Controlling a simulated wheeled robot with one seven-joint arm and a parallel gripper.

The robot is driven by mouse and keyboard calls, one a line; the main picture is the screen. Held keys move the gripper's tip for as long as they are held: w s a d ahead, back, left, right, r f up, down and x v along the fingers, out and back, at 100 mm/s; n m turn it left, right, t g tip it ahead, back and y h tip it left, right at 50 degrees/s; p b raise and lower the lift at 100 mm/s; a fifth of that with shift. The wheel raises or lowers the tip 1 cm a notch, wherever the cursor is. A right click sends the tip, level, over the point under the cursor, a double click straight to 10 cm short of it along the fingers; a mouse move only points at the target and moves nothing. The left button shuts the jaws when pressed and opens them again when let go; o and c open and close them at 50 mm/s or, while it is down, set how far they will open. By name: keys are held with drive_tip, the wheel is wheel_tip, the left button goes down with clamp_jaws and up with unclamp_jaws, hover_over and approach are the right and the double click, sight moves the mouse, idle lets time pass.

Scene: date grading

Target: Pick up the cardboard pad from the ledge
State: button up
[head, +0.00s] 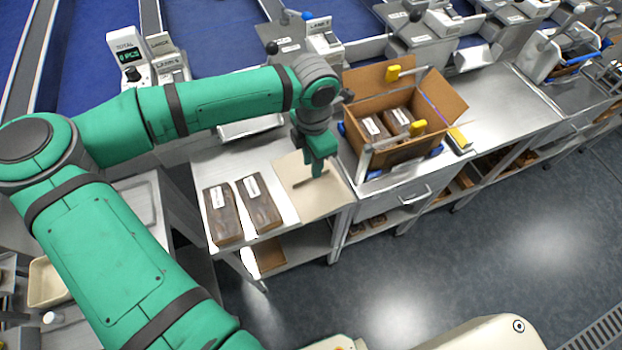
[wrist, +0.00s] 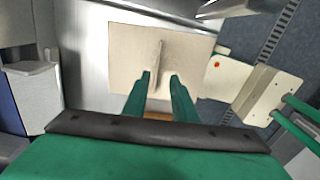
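The beige cardboard pad (head: 291,199) lies flat on the steel ledge (head: 200,171), close to its front edge. A thin raised tab (head: 302,184) stands up at the middle of the pad. In the wrist view the pad (wrist: 120,52) fills the upper middle, with its tab (wrist: 158,68) upright. My gripper (head: 318,172) points down over the pad. In the wrist view my gripper (wrist: 161,76) is open, one finger on each side of the tab, with a gap on both sides. Whether the fingertips touch the pad is unclear.
Two dark labelled date packs (head: 222,222) (head: 259,208) lie left of the pad. A yellow block (head: 459,138) lies right of the box.

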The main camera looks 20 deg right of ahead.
sight(311, 178)
drive_tip(key=shift+w+a+f, duration=0.1)
drive_tip(key=shift+w+f, duration=0.05)
drive_tip(key=shift+f, duration=1.3)
drive_tip(key=shift+w+f, duration=0.15)
drive_tip(key=shift+f, duration=1.3)
drive_tip(key=shift+c, duration=0.6)
clamp_jaws()
